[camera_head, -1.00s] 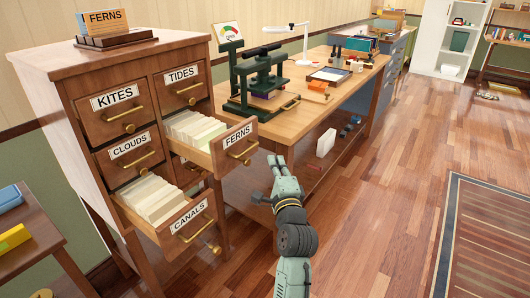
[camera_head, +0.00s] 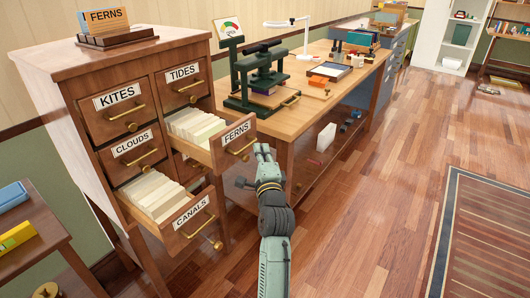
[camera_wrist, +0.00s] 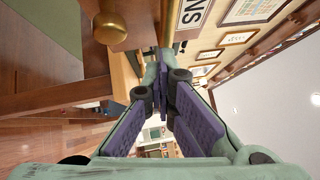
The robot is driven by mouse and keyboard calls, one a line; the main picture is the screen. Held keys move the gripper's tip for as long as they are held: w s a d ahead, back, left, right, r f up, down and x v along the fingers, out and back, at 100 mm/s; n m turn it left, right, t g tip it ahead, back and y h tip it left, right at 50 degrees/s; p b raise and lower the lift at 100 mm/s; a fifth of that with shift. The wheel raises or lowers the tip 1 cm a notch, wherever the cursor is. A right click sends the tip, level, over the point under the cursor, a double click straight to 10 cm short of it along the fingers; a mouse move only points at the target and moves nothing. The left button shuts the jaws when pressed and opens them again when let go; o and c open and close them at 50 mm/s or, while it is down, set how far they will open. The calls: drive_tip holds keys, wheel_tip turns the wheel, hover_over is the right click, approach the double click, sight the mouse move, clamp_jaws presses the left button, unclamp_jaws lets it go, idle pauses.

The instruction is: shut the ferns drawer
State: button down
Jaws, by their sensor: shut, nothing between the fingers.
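The ferns drawer (camera_head: 236,145) stands pulled out of the wooden cabinet, in the right column, with pale cards inside and a brass handle and knob on its labelled front. My gripper (camera_head: 262,150) is just right of that front in the head view, apparently close to it; contact cannot be told. The gripper is shut and empty. In the wrist view its fingertips (camera_wrist: 165,65) meet in front of the lens, with a brass knob (camera_wrist: 109,28) at upper left and part of the label (camera_wrist: 192,14) at the top.
The canals drawer (camera_head: 190,217) below is also pulled out. The kites (camera_head: 117,97), tides (camera_head: 182,72) and clouds (camera_head: 131,144) drawers are shut. A workbench (camera_head: 305,88) with a green press stands behind. The wooden floor on the right is open, with a striped rug (camera_head: 485,235).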

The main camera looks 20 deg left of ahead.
sight(201, 128)
drive_tip(key=w+a, duration=0.1)
drive_tip(key=a, duration=0.3)
drive_tip(key=w+a, duration=0.2)
drive_tip(key=a, duration=0.3)
drive_tip(key=w+a, duration=0.2)
drive_tip(key=a, duration=0.3)
drive_tip(key=shift+a+f, duration=0.1)
drive_tip(key=shift+a, duration=0.05)
drive_tip(key=shift+w+a+b, duration=0.25)
drive_tip(key=shift+a+b, duration=0.15)
drive_tip(key=shift+a, duration=0.2)
drive_tip(key=shift+d, duration=0.1)
